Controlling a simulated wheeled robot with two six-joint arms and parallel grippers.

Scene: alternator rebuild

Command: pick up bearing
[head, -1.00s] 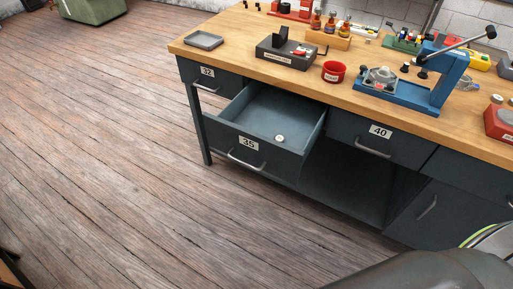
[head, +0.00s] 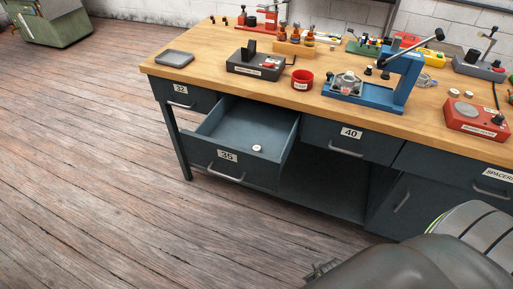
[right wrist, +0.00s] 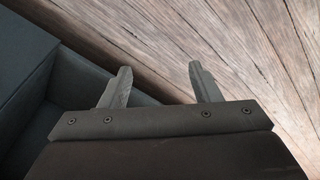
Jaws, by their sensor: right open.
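The bearing (head: 257,148), a small pale ring, lies on the floor of the open drawer labelled 35 (head: 226,170), toward its front right. My right gripper (right wrist: 161,84) is open and empty in the right wrist view, with wooden floor and a dark cabinet surface beyond it. In the head view the tip of my right gripper (head: 322,270) just shows low in the picture, in front of the bench and well apart from the bearing. The bearing does not show in the right wrist view. My left gripper is not in view.
The wooden workbench (head: 205,78) carries a grey tray (head: 174,58), a red cup (head: 302,80), a blue press (head: 395,88) and a red device (head: 476,118). Closed drawer 40 (head: 350,139) is right of the open drawer. The floor in front is clear.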

